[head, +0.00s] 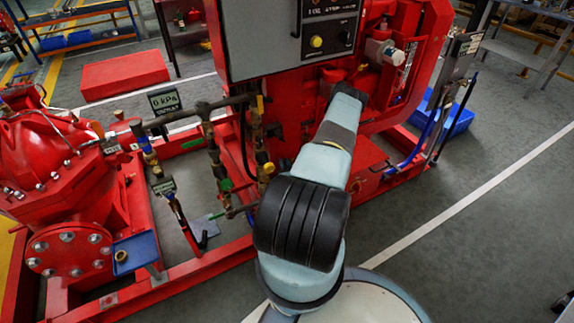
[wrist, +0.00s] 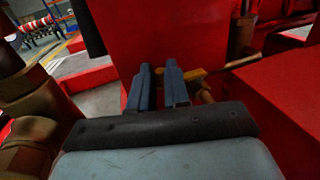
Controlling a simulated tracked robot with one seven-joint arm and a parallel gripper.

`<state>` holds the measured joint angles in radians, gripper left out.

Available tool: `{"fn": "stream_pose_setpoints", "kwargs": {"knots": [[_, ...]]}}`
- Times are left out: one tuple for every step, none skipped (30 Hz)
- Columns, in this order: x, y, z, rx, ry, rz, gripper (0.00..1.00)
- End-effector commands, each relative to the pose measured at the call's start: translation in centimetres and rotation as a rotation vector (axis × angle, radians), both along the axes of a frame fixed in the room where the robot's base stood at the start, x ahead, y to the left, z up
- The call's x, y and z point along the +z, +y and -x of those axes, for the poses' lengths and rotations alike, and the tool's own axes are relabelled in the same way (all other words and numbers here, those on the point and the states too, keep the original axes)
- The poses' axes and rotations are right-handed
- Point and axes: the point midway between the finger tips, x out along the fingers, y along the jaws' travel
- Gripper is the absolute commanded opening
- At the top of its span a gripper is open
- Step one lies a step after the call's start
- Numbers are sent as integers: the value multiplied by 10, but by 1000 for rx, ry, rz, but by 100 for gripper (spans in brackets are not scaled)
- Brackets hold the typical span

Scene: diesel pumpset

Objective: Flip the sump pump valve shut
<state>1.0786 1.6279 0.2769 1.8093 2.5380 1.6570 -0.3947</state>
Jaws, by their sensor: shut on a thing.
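My gripper (wrist: 160,78) shows in the wrist view as two blue-grey fingers standing close together with a narrow gap. A small yellow valve lever (wrist: 195,74) lies at the fingertips, partly hidden by the right finger, and the fingers are shut on it. A brownish stem or pipe (wrist: 206,94) shows just below the lever's right side. I cannot tell the lever's exact angle. In the head view my arm hides the gripper and the held part of the lever.
A red panel (wrist: 175,30) stands close behind the fingers, and a red block (wrist: 285,110) is close at right. Brass pipework (wrist: 35,110) is close at left. In the head view, the grey control box (head: 285,40) overhangs the pipes (head: 212,150).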

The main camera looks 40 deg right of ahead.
Motion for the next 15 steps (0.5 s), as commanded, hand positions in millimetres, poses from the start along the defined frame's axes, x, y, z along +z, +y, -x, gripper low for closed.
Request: {"fn": "stream_pose_setpoints", "kwargs": {"knots": [[-1,0,0,-21,1,-3,0],[-1,0,-1,-30,2,-2,0],[-1,0,-1,-39,3,-1,0],[-1,0,-2,-43,3,-1,0],[-1,0,-2,-46,3,-1,0],[-1,0,-2,-47,3,-1,0],[0,0,-2,-47,3,-1,0],[-1,0,-2,-47,3,-1,0],[-1,0,-2,-46,3,-1,0],[-1,0,-2,-46,3,-1,0],[-1,0,-2,-46,3,-1,0],[-1,0,-2,-46,3,-1,0],[-1,0,-2,-46,3,-1,17],[-1,0,-2,-46,3,-1,20],[0,0,-2,-46,3,-1,24]]}}
